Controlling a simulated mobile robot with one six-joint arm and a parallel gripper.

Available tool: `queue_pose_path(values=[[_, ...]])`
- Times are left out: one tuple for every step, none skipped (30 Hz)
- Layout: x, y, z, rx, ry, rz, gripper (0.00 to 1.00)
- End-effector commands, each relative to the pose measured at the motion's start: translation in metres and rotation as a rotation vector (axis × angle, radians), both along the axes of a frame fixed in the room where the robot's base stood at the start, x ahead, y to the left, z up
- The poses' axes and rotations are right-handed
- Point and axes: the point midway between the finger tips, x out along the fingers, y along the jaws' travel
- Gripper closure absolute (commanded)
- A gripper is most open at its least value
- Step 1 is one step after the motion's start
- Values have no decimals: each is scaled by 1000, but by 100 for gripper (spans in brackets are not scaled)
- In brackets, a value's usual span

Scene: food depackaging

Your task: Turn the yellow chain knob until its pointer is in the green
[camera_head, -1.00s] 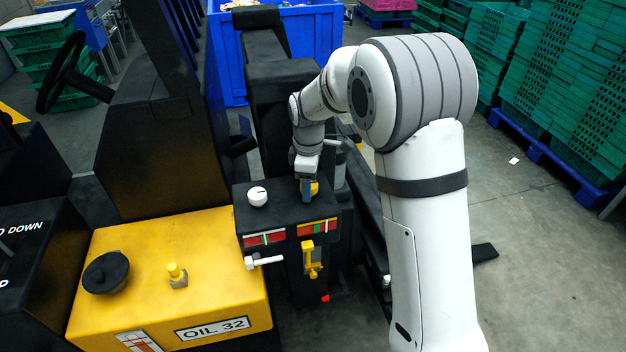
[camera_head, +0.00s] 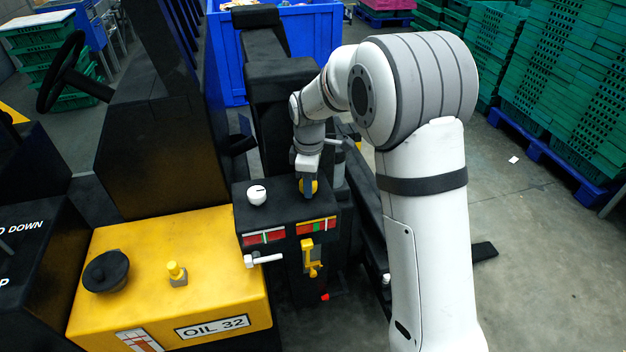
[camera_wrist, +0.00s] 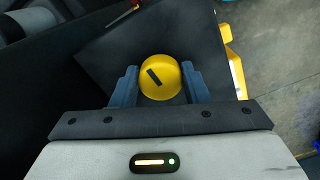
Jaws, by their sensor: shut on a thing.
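The yellow chain knob (camera_wrist: 160,77) sits on top of the black control box (camera_head: 284,212), with a dark pointer line on its face. In the wrist view my gripper (camera_wrist: 160,84) has a finger on each side of the knob and is shut on it. In the head view my gripper (camera_head: 308,187) reaches down onto the knob and hides part of it. The pointer line slants from upper left to lower right in the wrist view. A gauge strip (camera_head: 317,226) with red, green and yellow parts is on the box front below the knob; its pointer is too small to read.
A white knob (camera_head: 257,194) stands left of the yellow one, above another red and green strip (camera_head: 264,238). A white lever (camera_head: 263,260) and yellow lever (camera_head: 312,258) stick out of the front. A yellow oil tank (camera_head: 220,262) is at left.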

Motion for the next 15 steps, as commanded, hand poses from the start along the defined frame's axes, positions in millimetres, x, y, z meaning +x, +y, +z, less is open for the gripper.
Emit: queue_pose_path(values=[[4, 3, 3, 5, -14, -1, 82], [4, 3, 3, 6, -15, -2, 82], [4, 3, 3, 6, -16, -3, 82], [4, 4, 3, 7, -16, -4, 82], [4, 4, 4, 7, -17, -5, 82], [4, 4, 4, 8, -17, -6, 82], [5, 5, 4, 8, -18, -7, 82], [5, 5, 4, 9, -18, -9, 81], [5, 5, 4, 9, -18, -11, 82], [5, 5, 4, 9, -18, -12, 81], [5, 5, 4, 9, -18, -14, 81], [5, 5, 4, 10, -18, -17, 82], [4, 5, 4, 10, -18, -19, 82], [4, 5, 4, 10, -18, -22, 82], [5, 6, 4, 10, -18, -25, 82]])
